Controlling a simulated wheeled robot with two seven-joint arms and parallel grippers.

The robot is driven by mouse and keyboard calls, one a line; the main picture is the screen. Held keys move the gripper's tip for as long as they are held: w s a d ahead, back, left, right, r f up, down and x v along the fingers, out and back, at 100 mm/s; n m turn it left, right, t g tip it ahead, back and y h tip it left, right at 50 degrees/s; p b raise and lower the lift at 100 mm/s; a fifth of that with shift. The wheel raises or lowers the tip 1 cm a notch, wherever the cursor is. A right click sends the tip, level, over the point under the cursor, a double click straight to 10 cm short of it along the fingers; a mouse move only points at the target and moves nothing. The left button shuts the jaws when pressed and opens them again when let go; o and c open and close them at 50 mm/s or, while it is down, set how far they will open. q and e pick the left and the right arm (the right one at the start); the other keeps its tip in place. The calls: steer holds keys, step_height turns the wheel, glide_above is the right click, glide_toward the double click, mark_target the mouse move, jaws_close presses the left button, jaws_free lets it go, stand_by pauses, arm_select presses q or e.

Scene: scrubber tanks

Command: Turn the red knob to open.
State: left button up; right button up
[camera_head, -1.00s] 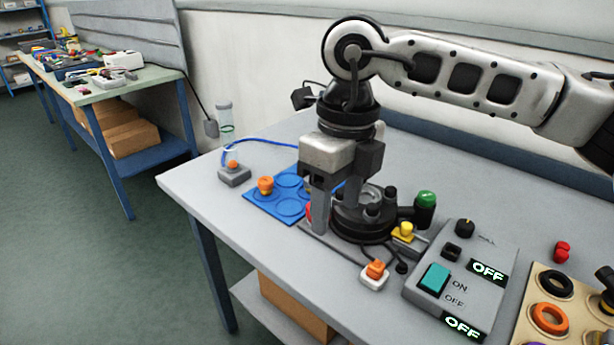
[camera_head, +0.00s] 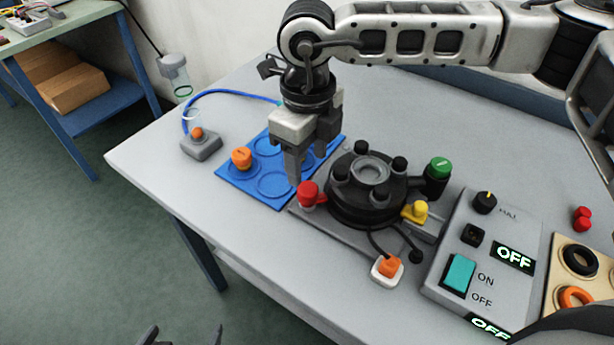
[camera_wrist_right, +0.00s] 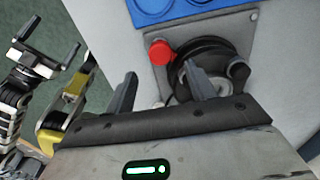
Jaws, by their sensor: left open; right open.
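The red knob (camera_head: 308,193) sits on the left front corner of the grey base plate, beside the round black fixture (camera_head: 366,186). My right gripper (camera_head: 305,168) points down just behind the knob, over the edge of the blue tray, open and empty. In the right wrist view the red knob (camera_wrist_right: 160,53) lies ahead of the open fingers (camera_wrist_right: 160,88), not visibly between them. My left gripper (camera_head: 182,335) is open and empty at the bottom left, off the table; it also shows in the right wrist view (camera_wrist_right: 52,52).
A blue tray (camera_head: 272,184) holds an orange piece (camera_head: 241,158). A green knob (camera_head: 440,167) and yellow knob (camera_head: 415,211) flank the fixture's right side. A control box (camera_head: 480,262) reading OFF stands to the right. The table's left front is clear.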

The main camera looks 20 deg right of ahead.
mark_target(307, 188)
step_height(307, 188, down, 6)
steer(key=shift+f+p, duration=0.25)
steer(key=shift+p, duration=0.1)
steer(key=shift+w, duration=0.1)
steer(key=c, duration=1)
